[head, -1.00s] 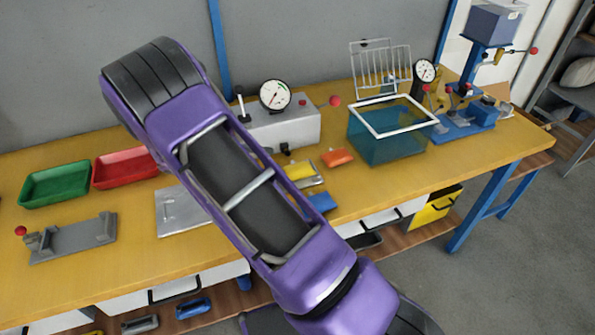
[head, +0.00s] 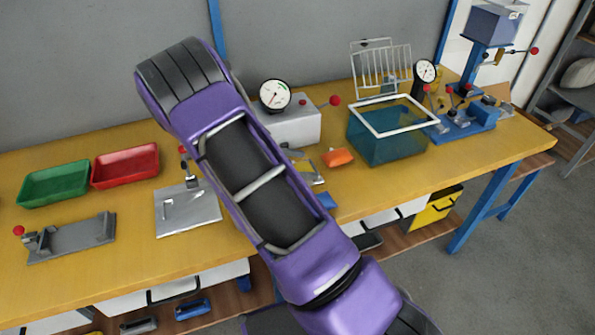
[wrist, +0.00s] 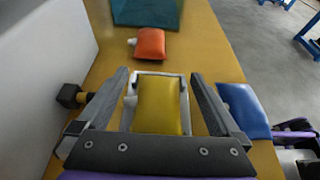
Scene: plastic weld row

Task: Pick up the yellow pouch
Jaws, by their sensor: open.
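The yellow pouch (wrist: 158,106) lies on a pale metal frame or tray on the bench in the wrist view. My gripper (wrist: 159,76) is open, with one dark finger on each side of the pouch and a visible gap to each. I cannot tell how far the fingers are above the bench. In the head view my arm and gripper cover most of the spot where the pouch lies, and I cannot make it out clearly there.
An orange pouch (wrist: 150,43) lies just beyond, and a blue pouch (wrist: 246,108) lies to the right. A pale box with a gauge (head: 292,126) stands close by on the left in the wrist view. A teal tank (head: 385,138) stands behind the orange pouch.

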